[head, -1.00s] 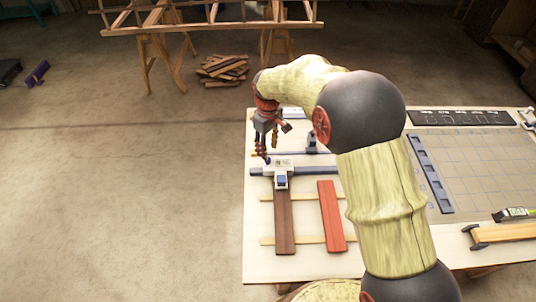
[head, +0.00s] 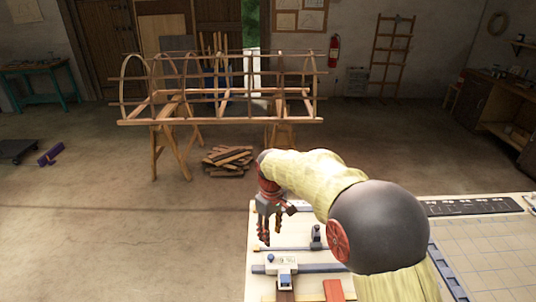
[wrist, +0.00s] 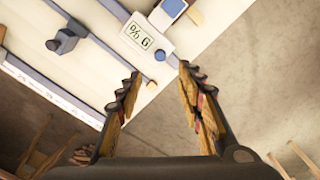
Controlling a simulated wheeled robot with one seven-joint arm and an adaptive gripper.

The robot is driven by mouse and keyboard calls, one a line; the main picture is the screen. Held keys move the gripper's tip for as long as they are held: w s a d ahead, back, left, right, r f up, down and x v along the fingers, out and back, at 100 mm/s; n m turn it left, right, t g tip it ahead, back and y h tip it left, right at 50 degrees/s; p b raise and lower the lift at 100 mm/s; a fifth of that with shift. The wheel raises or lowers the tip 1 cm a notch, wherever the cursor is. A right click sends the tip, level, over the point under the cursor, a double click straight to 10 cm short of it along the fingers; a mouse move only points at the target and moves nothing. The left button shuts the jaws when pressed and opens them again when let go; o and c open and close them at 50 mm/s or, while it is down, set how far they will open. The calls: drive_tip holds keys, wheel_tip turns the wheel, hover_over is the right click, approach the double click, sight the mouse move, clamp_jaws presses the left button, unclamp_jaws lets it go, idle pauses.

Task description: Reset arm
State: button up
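My gripper (head: 268,237) hangs at the left edge of the pale workbench (head: 258,223) in the head view, fingers pointing down. In the wrist view my gripper (wrist: 155,80) has its two fingers spread wide with nothing between them. Beyond the fingertips lies a white gauge block (wrist: 148,38) with a display reading "% 6" and a blue knob. In the head view this gauge block (head: 283,262) sits on a dark bar, just below my gripper and apart from it.
A wooden lath frame (head: 220,100) stands on trestles behind the bench. A dark strip with markings (head: 470,206) lies at the bench's right. The floor left of the bench is largely clear.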

drive_tip(key=s+d+r+m+t, duration=0.2)
drive_tip(key=s+d+r+m, duration=0.1)
drive_tip(key=s, duration=0.7)
drive_tip(key=s+d+r+m+t+b, duration=0.1)
drive_tip(key=s+d+r+m, duration=0.2)
drive_tip(key=s+d+r, duration=0.3)
drive_tip(key=s+d+r+m+t+b, duration=0.1)
drive_tip(key=s+d+r, duration=0.4)
drive_tip(key=s, duration=1)
drive_tip(key=shift+s+d+m+t, duration=0.2)
drive_tip(key=shift+d+m+t, duration=0.7)
drive_tip(key=shift+d, duration=0.7)
